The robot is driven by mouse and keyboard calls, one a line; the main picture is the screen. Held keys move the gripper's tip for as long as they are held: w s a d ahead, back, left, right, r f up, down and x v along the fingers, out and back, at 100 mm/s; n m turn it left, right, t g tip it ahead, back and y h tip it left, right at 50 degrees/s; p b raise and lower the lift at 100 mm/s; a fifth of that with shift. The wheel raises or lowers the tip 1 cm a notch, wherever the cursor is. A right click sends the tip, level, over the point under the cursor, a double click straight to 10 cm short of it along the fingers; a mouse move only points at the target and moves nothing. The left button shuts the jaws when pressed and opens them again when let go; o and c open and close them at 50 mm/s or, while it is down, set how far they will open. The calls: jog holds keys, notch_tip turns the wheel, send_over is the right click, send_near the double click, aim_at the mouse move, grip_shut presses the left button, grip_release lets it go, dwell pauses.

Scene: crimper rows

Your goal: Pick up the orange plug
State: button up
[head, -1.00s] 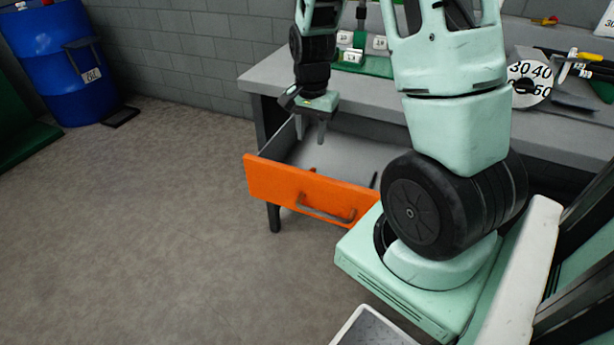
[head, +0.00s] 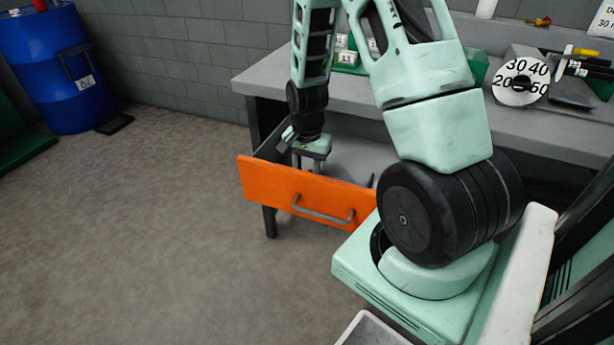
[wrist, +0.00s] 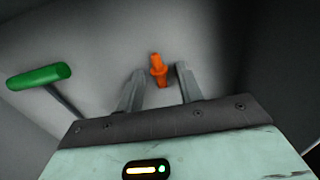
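The orange plug (wrist: 158,69) lies on the grey floor of the open drawer in the wrist view. It has a narrow end, a wider collar and a short body. My gripper (wrist: 157,73) is open, with one finger on each side of the plug and no visible contact. In the head view my gripper (head: 309,165) reaches down into the drawer, and its fingertips are hidden behind the orange drawer front (head: 300,192). The plug is not visible in the head view.
A green-handled tool (wrist: 40,77) lies in the drawer left of my gripper. Drawer walls stand close on both sides. The grey workbench (head: 410,95) above holds a numbered dial (head: 519,82) and green racks. A blue barrel (head: 48,65) stands at the far left.

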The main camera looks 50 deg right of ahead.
grip_shut()
